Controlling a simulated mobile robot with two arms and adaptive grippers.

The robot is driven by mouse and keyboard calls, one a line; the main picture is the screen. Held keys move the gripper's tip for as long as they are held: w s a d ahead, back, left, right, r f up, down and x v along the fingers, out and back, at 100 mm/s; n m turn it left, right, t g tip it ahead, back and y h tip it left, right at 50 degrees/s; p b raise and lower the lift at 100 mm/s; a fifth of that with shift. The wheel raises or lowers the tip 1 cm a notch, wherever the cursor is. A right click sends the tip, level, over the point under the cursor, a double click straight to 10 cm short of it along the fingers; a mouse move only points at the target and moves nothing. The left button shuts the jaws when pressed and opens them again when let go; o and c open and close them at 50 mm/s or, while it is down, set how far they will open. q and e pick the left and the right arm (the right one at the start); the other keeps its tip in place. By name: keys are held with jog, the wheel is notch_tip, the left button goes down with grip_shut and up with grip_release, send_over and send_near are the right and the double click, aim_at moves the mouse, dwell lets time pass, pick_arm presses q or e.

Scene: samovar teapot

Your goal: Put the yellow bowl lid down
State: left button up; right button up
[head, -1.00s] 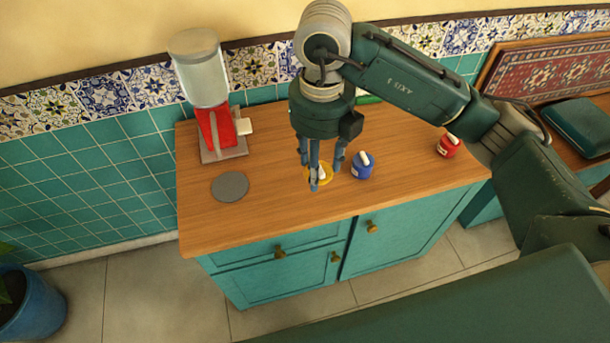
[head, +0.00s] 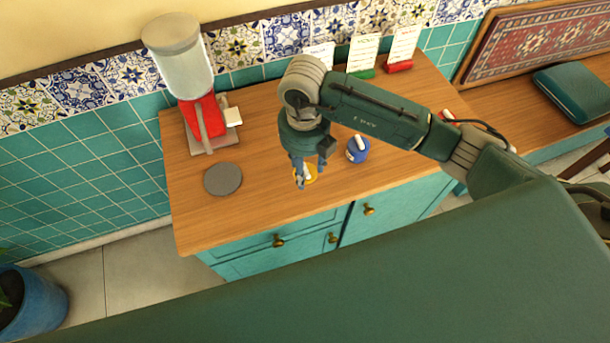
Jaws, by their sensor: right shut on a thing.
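The yellow bowl lid (head: 312,174) shows as a small yellow patch with a pale part, low over the wooden counter top (head: 265,205). My right gripper (head: 302,181) points down and is shut on it. The fingers hide much of the lid, and I cannot tell whether it touches the counter. A flat grey disc (head: 222,179) lies on the counter to the left of the gripper. A blue container (head: 357,152) with a white piece on top stands just to the right. My left gripper is not in view.
A red dispenser (head: 204,122) with a clear tank stands at the back left. Card stands, one with a red base (head: 399,67), are at the back. A red container (head: 447,115) is partly behind my right arm. The counter between disc and gripper is clear.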

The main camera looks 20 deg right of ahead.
notch_tip(320, 180, down, 5)
jog(key=shift+r+p, duration=0.1)
jog(key=shift+p, duration=0.3)
jog(key=shift+f, duration=0.45)
jog(key=shift+f, duration=0.1)
jog(key=o, duration=1.1)
